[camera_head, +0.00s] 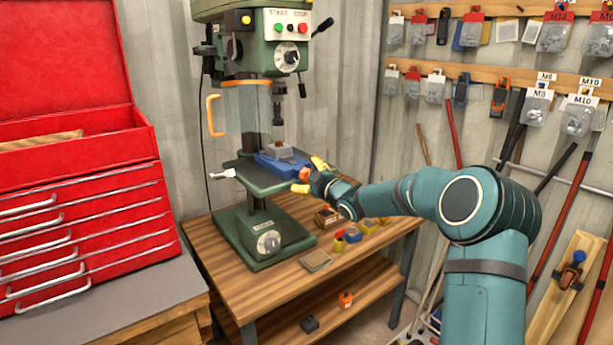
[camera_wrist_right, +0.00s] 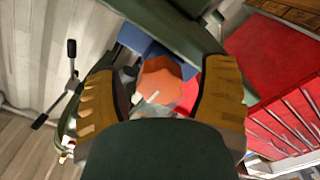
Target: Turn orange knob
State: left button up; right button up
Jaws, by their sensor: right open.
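The orange knob (camera_head: 304,174) is at the near right end of the blue vise (camera_head: 270,164) on the drill press table. In the right wrist view the orange knob (camera_wrist_right: 160,82) is faceted and sits between my fingers. My right gripper (camera_head: 311,176) reaches in from the right, its two yellow fingers apart on either side of the knob. My left gripper is not in view.
The green drill press (camera_head: 262,238) stands on a wooden table (camera_head: 285,290). A grey block (camera_head: 279,150) is at the vise. A red tool chest (camera_head: 80,215) stands at the left. An orange-framed clear guard (camera_head: 240,108) hangs above the vise.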

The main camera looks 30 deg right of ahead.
jog(key=c, duration=1.2)
